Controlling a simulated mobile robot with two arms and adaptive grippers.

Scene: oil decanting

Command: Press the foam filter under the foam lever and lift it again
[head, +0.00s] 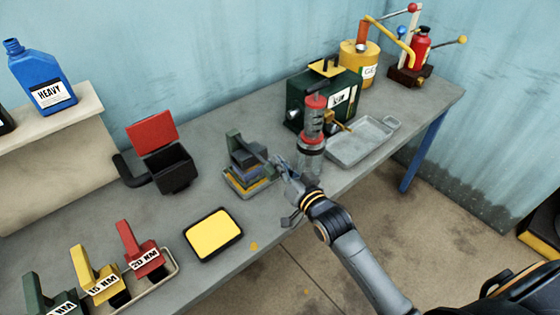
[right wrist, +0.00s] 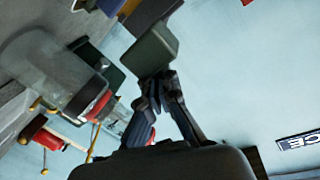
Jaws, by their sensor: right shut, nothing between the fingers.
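The foam lever (head: 238,142) is a dark grey-green arm on a small press on the table. Below it are dark layers and a yellowish tray edge (head: 238,188); the foam itself is mostly hidden. My right gripper (head: 277,164) is at the right side of the press, by the lever's end. In the right wrist view my fingers (right wrist: 157,85) are closed together with nothing between them. The lever's grey block-shaped end (right wrist: 150,50) is just beyond the fingertips; I cannot tell whether they touch. My left gripper is out of view.
A clear cylinder with red rings (head: 312,145) stands close to the right of my gripper. A green machine (head: 300,105) and a metal tray (head: 365,142) are behind it. A yellow pad in a black tray (head: 213,234) lies in front.

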